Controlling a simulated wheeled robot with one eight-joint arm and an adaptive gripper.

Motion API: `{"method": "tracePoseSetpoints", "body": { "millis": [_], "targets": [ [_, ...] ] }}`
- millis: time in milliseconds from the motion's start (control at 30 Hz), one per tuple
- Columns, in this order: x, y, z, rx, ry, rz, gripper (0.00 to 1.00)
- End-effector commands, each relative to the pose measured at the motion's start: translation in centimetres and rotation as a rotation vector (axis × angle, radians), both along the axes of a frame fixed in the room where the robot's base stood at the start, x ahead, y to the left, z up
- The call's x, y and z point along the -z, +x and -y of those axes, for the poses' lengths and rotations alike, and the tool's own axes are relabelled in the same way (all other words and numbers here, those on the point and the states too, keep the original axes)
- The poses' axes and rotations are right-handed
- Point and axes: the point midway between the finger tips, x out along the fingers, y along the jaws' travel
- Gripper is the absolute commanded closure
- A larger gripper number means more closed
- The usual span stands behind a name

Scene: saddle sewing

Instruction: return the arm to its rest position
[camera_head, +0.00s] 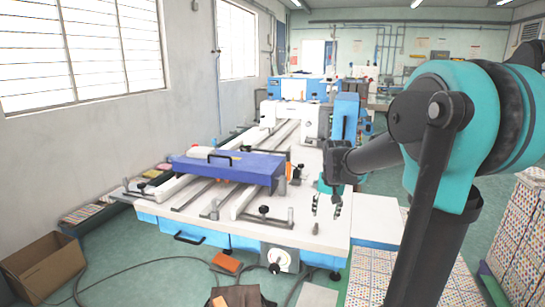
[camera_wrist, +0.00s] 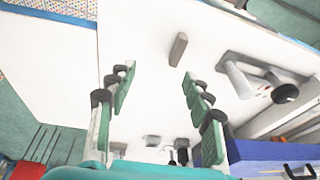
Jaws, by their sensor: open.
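My teal and black arm reaches in from the right of the head view and hangs my gripper (camera_head: 326,207) over the right front part of the white machine table (camera_head: 285,238). In the wrist view my gripper (camera_wrist: 157,80) has its green-padded fingers spread wide apart, with nothing between them. A small grey-brown block (camera_wrist: 179,49) is on the white top beyond the fingertips, apart from them. How far the gripper is above the table is hard to tell.
A blue-purple beam (camera_head: 228,167) lies across the table's rails. A metal clamp with a black knob (camera_head: 264,211) sits left of my gripper. Patterned stacks (camera_head: 527,235) stand at right, an open cardboard box (camera_head: 45,266) at lower left.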

Motion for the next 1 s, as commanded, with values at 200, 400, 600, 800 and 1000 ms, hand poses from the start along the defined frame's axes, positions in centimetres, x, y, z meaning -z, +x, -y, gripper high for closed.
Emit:
{"method": "tracePoseSetpoints", "body": {
  "millis": [200, 400, 600, 800, 1000],
  "targets": [
    [5.9, -11.1, 0.4, -0.116, -0.036, 0.054, 0.49],
    [10.5, -18.8, 0.6, -0.200, -0.066, 0.093, 0.49],
    [12.4, -21.8, 0.6, -0.234, -0.081, 0.109, 0.49],
    [12.5, -21.9, 0.6, -0.237, -0.082, 0.110, 0.49],
    [12.5, -21.9, 0.6, -0.236, -0.081, 0.109, 0.49]
  ]
}}
